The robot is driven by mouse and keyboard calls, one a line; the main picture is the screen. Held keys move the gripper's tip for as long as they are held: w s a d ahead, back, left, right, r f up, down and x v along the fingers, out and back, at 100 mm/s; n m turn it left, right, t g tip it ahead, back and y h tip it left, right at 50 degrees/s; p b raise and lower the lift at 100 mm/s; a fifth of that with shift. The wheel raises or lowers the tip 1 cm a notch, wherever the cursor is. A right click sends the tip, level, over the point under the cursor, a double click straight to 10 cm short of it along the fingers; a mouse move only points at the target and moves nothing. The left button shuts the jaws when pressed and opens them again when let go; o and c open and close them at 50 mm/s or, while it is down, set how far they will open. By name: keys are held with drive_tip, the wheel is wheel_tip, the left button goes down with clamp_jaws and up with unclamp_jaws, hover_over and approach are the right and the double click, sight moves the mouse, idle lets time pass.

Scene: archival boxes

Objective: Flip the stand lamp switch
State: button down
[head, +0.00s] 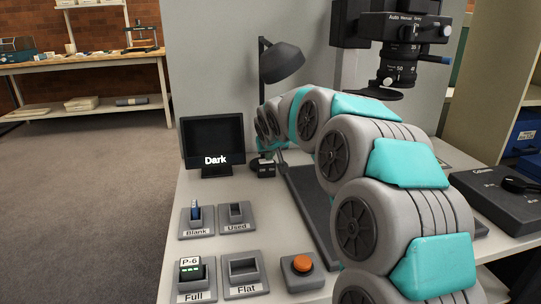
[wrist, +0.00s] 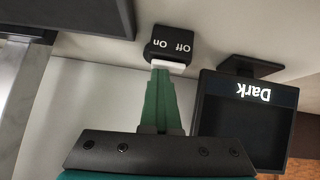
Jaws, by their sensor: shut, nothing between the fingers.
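The stand lamp (head: 281,62) has a dark grey shade on a thin post at the back of the table. A small black switch box (head: 263,168) sits near its foot. In the wrist view the switch box (wrist: 172,42) shows the labels "On" and "Off" upside down. My gripper (wrist: 166,74) is shut, with its green fingers pointing at the box. A white piece lies between the fingertips and the box; I cannot tell whether it is touched. In the head view my arm largely hides the gripper.
A screen (head: 212,145) reading "Dark" stands left of the switch. Trays labelled Blank, Used, Full and Flat (head: 245,274) and an orange button (head: 302,264) lie in front. A camera on a column (head: 398,65) rises at the right.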

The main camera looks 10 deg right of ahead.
drive_tip(key=shift+a, duration=0.65)
drive_tip(key=shift+r, duration=0.25)
drive_tip(key=w+a+r+p+v, duration=0.1)
drive_tip(key=v, duration=1.1)
drive_tip(key=shift+w+r, duration=0.2)
drive_tip(key=shift+r, duration=0.25)
